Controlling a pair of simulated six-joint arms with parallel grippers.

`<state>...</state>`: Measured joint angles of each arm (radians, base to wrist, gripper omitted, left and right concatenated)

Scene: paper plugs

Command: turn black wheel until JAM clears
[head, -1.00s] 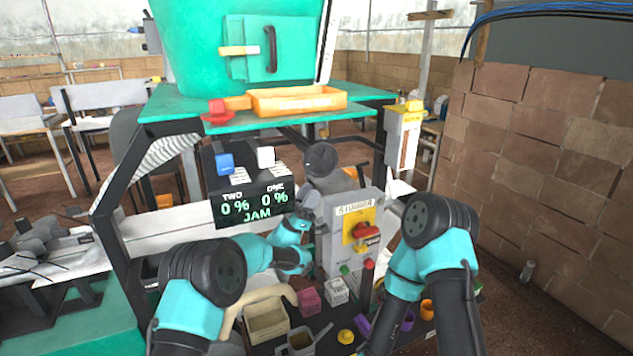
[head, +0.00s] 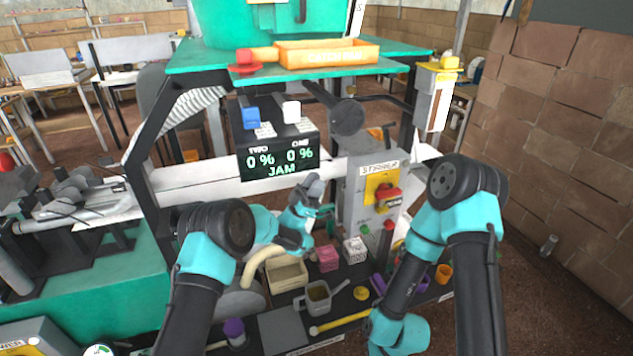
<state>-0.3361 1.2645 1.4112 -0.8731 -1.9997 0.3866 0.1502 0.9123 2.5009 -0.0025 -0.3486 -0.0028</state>
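A black round wheel-like part (head: 347,116) sits under the green shelf, just right of the display; I cannot tell for sure that it is the black wheel. The black display (head: 280,157) reads TWO 0 %, ONE 0 % and JAM in green. My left gripper (head: 319,205) is below and right of the display, left of the grey STIRRER box (head: 372,190), below the round part and apart from it. Its fingers are small, and I cannot tell if they are open. My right arm reaches down at the lower right; its gripper does not show.
The stirrer box has a red switch (head: 388,194). Below are a pink block (head: 328,258), a white basket (head: 355,250), a beige bin (head: 287,274) and a grey container (head: 318,297). An orange tray (head: 328,53) rests on the shelf. A brick wall (head: 560,150) stands right.

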